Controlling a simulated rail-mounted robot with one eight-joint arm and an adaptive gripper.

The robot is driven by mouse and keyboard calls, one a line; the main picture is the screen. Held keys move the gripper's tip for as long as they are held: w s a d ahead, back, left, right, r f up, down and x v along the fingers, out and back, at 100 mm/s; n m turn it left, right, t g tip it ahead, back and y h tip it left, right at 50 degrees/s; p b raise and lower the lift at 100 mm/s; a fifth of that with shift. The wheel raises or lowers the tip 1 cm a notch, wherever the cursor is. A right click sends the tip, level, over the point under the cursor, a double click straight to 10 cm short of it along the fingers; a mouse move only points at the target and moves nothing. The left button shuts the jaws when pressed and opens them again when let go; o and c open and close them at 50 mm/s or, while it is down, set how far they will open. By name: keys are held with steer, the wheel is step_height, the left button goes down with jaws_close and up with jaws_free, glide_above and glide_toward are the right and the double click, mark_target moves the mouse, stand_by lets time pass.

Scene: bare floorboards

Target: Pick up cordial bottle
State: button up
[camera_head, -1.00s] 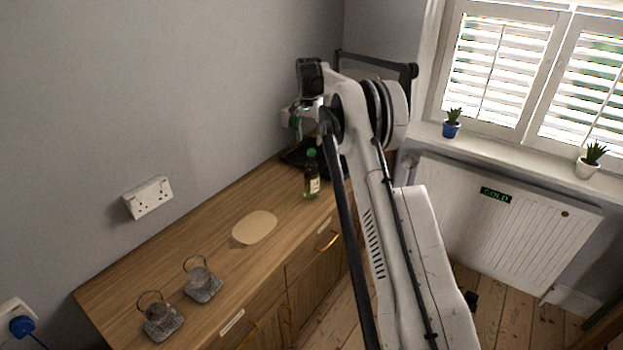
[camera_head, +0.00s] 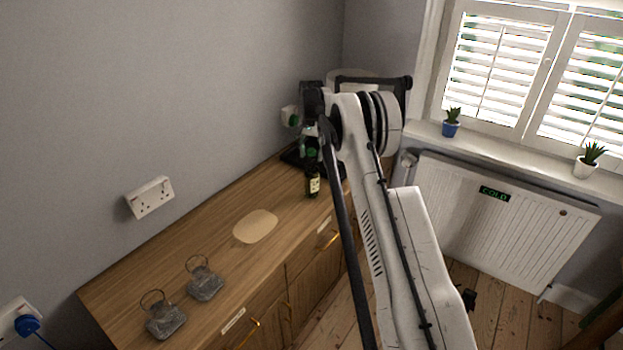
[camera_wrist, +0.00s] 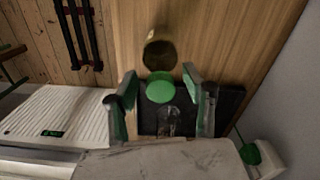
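The cordial bottle (camera_head: 313,186) stands upright on the wooden sideboard, dark with a pale label. My arm partly hides its top in the head view. In the wrist view, its green cap (camera_wrist: 160,91) and brown body (camera_wrist: 160,55) show from above. My gripper (camera_wrist: 158,84) is open, with one finger on each side of the cap in that view. I see gaps between cap and fingers. I cannot tell how far the fingertips are above the cap.
A dark tray (camera_wrist: 228,108) with a clear glass object (camera_wrist: 168,121) lies beside the bottle. A green plug (camera_wrist: 249,154) sticks out from the wall.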

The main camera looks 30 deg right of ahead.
jaws_close()
steer(key=shift+r, duration=0.1)
stand_by(0.3)
